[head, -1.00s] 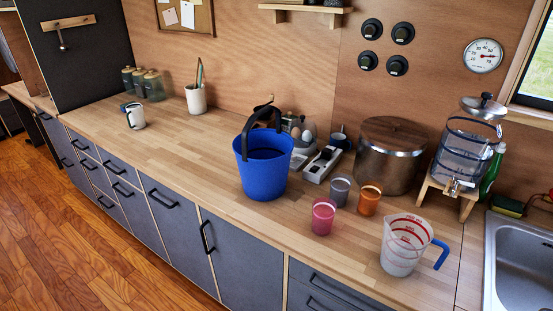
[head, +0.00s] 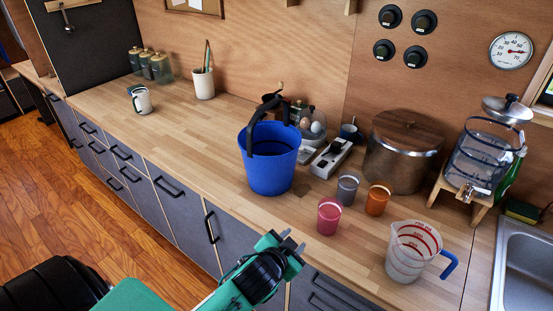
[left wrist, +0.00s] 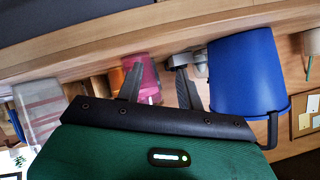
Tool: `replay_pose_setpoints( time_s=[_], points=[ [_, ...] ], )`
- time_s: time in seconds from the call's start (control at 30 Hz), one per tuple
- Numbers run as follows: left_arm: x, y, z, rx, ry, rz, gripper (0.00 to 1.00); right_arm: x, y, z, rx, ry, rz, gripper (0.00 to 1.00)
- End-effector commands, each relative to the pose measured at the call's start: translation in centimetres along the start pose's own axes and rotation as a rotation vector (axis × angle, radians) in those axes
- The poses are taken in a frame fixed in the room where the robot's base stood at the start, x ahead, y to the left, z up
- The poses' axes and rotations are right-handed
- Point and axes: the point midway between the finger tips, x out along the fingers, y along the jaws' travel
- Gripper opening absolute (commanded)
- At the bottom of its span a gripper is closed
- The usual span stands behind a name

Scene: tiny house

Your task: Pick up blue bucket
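The blue bucket (head: 270,170) stands upright on the wooden counter, with its dark handle raised above the rim. In the left wrist view the bucket (left wrist: 243,75) appears upside down at the right. My left gripper (head: 291,241) is at the counter's front edge, in front of and below the bucket in the picture, and apart from it. Its two fingers (left wrist: 158,80) are spread in the left wrist view, with nothing held between them; a pink cup shows behind them. My right gripper is not in view.
A pink cup (head: 329,216), a grey cup (head: 347,190), an orange cup (head: 377,200) and a measuring jug (head: 407,255) stand right of the bucket. A white device (head: 331,158) and a large pot (head: 400,160) are behind. The counter (head: 190,130) left of the bucket is mostly clear.

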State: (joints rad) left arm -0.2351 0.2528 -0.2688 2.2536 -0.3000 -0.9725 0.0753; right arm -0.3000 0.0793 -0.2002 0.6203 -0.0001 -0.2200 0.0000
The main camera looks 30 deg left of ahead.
Motion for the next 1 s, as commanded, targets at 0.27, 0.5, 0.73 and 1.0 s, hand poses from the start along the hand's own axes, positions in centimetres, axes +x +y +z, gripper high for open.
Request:
replay_pose_setpoints(
  time_s=[0.27, 0.5, 0.73, 1.0],
  points=[
    [1.2, -2.4, -12.6, 0.182, 0.433, -0.112, 0.37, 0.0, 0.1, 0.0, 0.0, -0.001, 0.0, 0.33],
    [-1.9, -2.1, -25.7, 0.492, 0.95, -0.184, 0.37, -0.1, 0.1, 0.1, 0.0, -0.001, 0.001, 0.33],
    [-6.0, 1.1, -32.9, 0.912, 1.374, -0.166, 0.37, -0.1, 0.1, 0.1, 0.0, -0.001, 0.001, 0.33],
    [-6.9, 3.6, -33.9, 1.544, 1.637, -0.016, 0.37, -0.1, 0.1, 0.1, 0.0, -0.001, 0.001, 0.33]
  ],
)
